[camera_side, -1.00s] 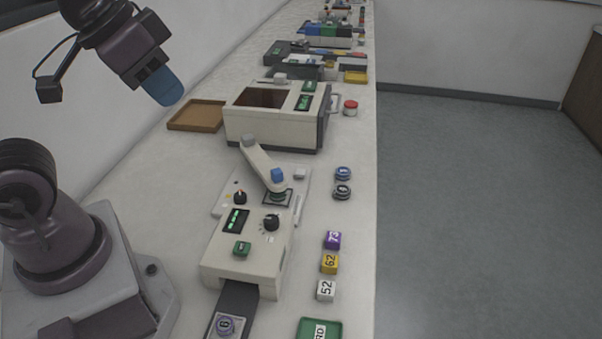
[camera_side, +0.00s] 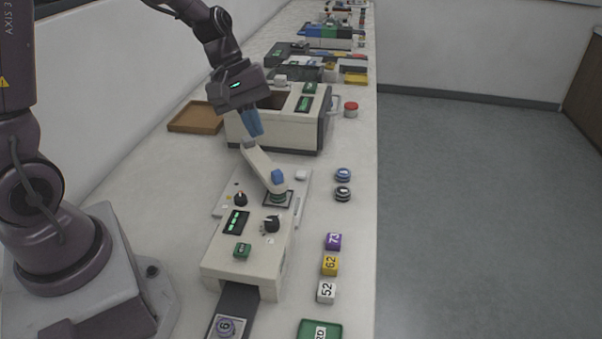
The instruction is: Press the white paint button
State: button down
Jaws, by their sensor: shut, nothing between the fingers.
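My gripper (camera_side: 254,131), with blue fingers, is shut and empty. It points down above the upper end of the press lever (camera_side: 262,165), in front of the white box machine (camera_side: 285,132). I cannot tell whether it touches the lever. The mounting press (camera_side: 245,262) has a green display, black knobs and a green button (camera_side: 242,250).
A brown tray (camera_side: 196,128) lies left of the box machine. A red button (camera_side: 351,109) stands to its right. Blue and black discs (camera_side: 343,174) and numbered purple, yellow and white cubes (camera_side: 330,265) line the bench's right side. A green tray (camera_side: 305,328) is at the front.

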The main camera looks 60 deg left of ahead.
jog(key=w+a+f+n+t+h, duration=0.25)
jog(key=w+a+f+n, duration=0.35)
jog(key=w+f+n, duration=0.75)
notch_tip(320, 180, up, 4)
jog(key=n+t+y, duration=0.1)
jog(key=n+t, duration=0.2)
jog(key=n, duration=0.7)
send_over(300, 172)
jog(key=shift+n+y, duration=0.25)
jog(key=shift+n, duration=0.7)
jog(key=shift+f, duration=0.1)
jog(key=shift+f, duration=4.4)
jog(key=shift+f, duration=0.1)
